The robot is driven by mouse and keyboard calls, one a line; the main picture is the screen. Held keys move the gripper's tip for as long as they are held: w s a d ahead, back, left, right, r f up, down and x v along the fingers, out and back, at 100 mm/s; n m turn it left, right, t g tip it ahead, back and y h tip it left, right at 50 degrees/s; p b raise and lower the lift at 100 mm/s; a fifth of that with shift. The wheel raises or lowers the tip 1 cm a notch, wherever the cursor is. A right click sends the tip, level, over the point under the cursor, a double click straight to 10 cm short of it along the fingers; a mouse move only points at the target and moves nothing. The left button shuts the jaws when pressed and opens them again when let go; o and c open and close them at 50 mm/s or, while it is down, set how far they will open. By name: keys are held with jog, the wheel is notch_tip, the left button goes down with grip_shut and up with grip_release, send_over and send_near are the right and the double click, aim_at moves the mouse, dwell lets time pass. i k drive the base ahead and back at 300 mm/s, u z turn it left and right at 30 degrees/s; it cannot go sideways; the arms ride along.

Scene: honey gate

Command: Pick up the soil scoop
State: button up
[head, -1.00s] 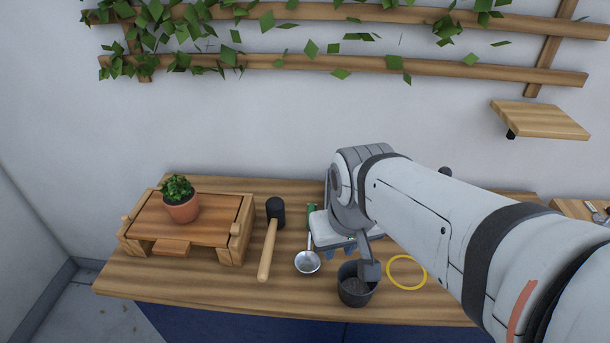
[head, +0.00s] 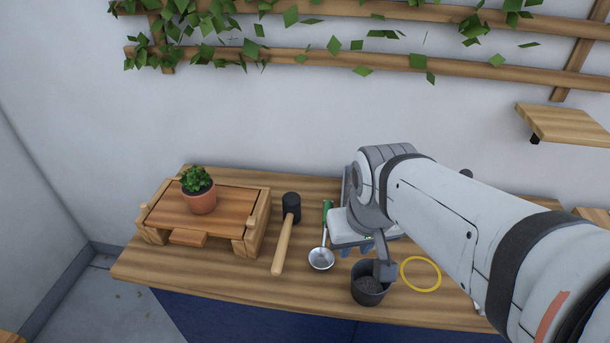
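A ladle-like scoop with a round metal bowl (head: 321,258) and a green handle, likely the soil scoop, lies on the wooden table. Its bowl points toward the near edge and its handle toward the wall. My gripper (head: 357,248) is just right of the scoop, over the table, and seems apart from it. My wrist and forearm cover most of the gripper, so its fingers barely show and I cannot tell whether they are open or shut.
A dark pot (head: 369,289) of soil stands below my wrist, beside a yellow ring (head: 421,274). A mallet (head: 283,240) lies left of the scoop. Further left, a potted plant (head: 200,196) stands on a wooden stand (head: 232,205). A trellis (head: 330,57) and shelf (head: 568,124) are on the wall.

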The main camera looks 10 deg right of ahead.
aim_at(322, 258)
jog(key=z, duration=1.65)
jog(key=k, duration=1.1)
jog(key=u, duration=1)
jog(key=i, duration=1.05)
jog(key=u, duration=0.05)
